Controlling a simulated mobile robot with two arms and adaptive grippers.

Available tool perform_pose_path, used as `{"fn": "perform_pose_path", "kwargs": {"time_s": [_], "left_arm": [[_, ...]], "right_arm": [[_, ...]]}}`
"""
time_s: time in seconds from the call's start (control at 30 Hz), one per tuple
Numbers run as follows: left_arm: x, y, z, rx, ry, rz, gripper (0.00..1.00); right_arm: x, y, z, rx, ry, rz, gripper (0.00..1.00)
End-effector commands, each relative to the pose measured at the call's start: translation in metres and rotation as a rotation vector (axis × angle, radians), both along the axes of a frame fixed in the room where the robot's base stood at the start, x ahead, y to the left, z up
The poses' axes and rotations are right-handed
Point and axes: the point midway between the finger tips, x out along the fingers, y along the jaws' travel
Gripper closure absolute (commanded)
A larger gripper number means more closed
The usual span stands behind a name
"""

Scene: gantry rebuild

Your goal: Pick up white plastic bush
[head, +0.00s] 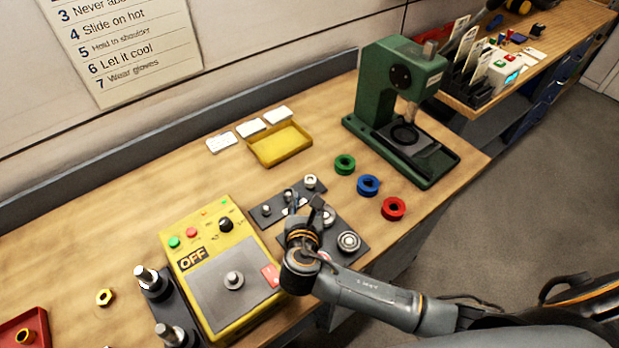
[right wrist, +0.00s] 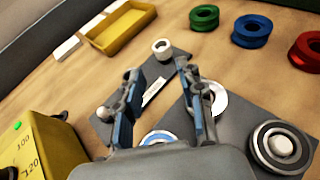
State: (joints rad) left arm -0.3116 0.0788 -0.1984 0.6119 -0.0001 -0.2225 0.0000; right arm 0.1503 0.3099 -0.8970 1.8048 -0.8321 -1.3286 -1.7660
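A small white bush (head: 310,181) sits at the far right end of a dark plate (head: 271,219). In the right wrist view the white bush (right wrist: 162,47) shows as a short ring with a hole, beyond my fingertips. My right gripper (head: 303,204) is above the dark plates, fingers pointing down. In the right wrist view my right gripper (right wrist: 159,72) is open with nothing between its fingers. The bush is apart from both fingers. My left gripper is not in view.
A metal bearing (head: 349,241) and other rings lie on the nearer dark plate. A yellow control box (head: 220,275) stands left, a yellow tray (head: 280,146) behind. Green (head: 345,164), blue (head: 368,184) and red (head: 393,208) rings and a green press (head: 385,85) are right.

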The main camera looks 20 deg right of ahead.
Motion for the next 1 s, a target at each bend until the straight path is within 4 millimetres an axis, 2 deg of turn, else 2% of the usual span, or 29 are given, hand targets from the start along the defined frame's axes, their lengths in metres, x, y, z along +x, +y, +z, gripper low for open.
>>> {"fn": "perform_pose_path", "kwargs": {"time_s": [0.03,0.17,0.37,0.5,0.7,0.97,1.0], "left_arm": [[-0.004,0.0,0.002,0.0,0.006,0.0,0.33],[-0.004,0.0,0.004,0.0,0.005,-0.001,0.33],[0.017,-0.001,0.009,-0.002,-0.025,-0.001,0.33],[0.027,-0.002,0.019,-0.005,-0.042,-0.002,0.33],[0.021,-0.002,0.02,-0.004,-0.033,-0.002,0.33],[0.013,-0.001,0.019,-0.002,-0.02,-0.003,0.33],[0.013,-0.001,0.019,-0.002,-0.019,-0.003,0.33]], "right_arm": [[0.009,-0.004,-0.002,-0.003,-0.001,-0.002,0.62],[0.022,-0.008,-0.009,-0.001,-0.001,-0.001,0.62],[0.033,-0.013,-0.013,0.001,0.0,-0.001,0.62],[0.049,-0.022,-0.021,-0.001,0.0,-0.003,0.62],[0.068,-0.028,-0.032,0.002,0.0,-0.002,0.62],[0.069,-0.029,-0.034,0.004,0.001,0.0,0.62],[0.069,-0.029,-0.034,0.003,0.001,-0.001,0.68]]}}
